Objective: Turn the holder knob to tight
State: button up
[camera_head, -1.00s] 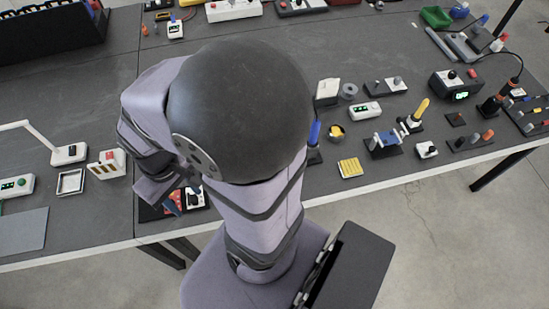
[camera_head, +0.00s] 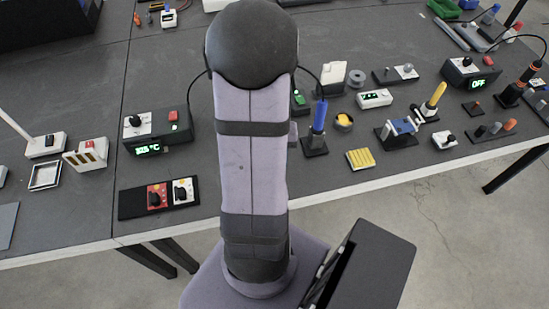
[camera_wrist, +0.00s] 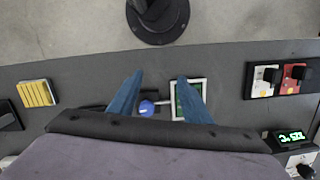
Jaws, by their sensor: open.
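In the wrist view a small holder with a round blue knob (camera_wrist: 146,107) lies near the table edge. A pale stem leads from the knob to a white square frame (camera_wrist: 203,84) around a green board. My gripper (camera_wrist: 160,76) is open, its two blue fingers apart and empty. In the picture the knob shows between the fingers, nearer the left one, and the right finger covers part of the frame. I cannot tell the height gap, and no contact shows. Any tight marking is unreadable. In the head view my arm hides the holder and my gripper.
A red and white switch panel (camera_head: 126,204) and a lit control box (camera_head: 176,141) stand left of my arm. A blue-handled tool (camera_head: 319,116) in a black stand and a yellow ribbed block (camera_head: 360,159) stand to the right. The table's front edge is close.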

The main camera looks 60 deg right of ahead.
jog(key=w+d+n, duration=0.1)
jog(key=d, duration=0.1)
jog(key=w+d+r, duration=0.1)
jog(key=d, duration=0.2)
jog(key=w+d+n+h, duration=0.1)
jog(key=d, duration=0.1)
jog(key=shift+d+r+n+t, duration=0.2)
jog(key=shift+r+n+t, duration=0.05)
jog(key=shift+n+t, duration=0.05)
jog(key=shift+w+d+r+n, duration=0.15)
jog(key=shift+d+r+n, duration=0.1)
jog(key=shift+n, duration=0.15)
jog(key=shift+f+n, duration=0.1)
jog(key=shift+n, duration=1)
jog(key=shift+f+p, duration=0.75)
jog(key=shift+f, duration=2.9)
jog(key=c, duration=1)
